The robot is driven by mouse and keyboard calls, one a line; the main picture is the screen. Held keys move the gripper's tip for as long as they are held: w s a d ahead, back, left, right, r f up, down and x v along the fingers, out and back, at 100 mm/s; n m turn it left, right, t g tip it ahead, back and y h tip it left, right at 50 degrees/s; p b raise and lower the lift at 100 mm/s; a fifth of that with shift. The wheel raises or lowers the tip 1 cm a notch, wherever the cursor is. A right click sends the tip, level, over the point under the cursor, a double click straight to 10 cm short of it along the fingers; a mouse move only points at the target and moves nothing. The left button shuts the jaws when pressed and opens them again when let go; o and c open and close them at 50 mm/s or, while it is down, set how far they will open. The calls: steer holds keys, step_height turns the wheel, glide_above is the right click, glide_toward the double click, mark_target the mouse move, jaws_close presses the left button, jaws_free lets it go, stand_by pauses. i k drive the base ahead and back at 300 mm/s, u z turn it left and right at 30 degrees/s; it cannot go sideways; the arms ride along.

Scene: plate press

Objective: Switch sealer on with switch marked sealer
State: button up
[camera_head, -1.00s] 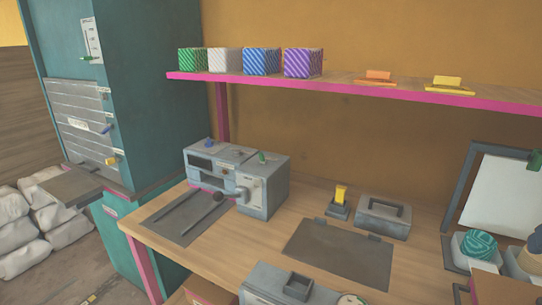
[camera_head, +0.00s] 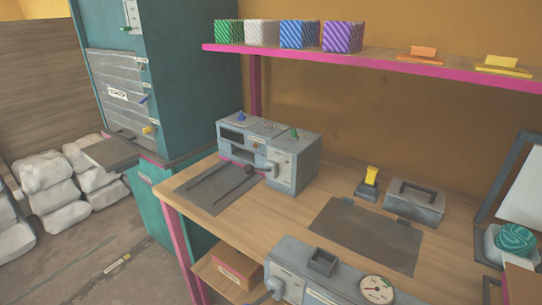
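No switch label is readable at this size, so I cannot tell which one is marked sealer. A grey box machine (camera_head: 292,178) stands on the bench, with a blue knob (camera_head: 241,116) and a green knob (camera_head: 294,132) on top. The teal cabinet (camera_head: 200,85) at the left has a green switch (camera_head: 127,29) on a white plate high up. Lower on its front are a blue lever (camera_head: 143,100) and a yellow lever (camera_head: 149,130). My gripper is in none of the views.
A grey unit with a round gauge (camera_head: 376,289) is at the near edge. White sacks (camera_head: 45,185) are piled left. Open floor (camera_head: 110,250) lies in front.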

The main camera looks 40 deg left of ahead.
mark_target(294, 137)
steer(key=k, duration=1.25)
steer(key=u, duration=0.55)
steer(key=i, duration=0.75)
steer(key=u, duration=0.8)
steer(key=i, duration=0.8)
steer(key=z, duration=0.15)
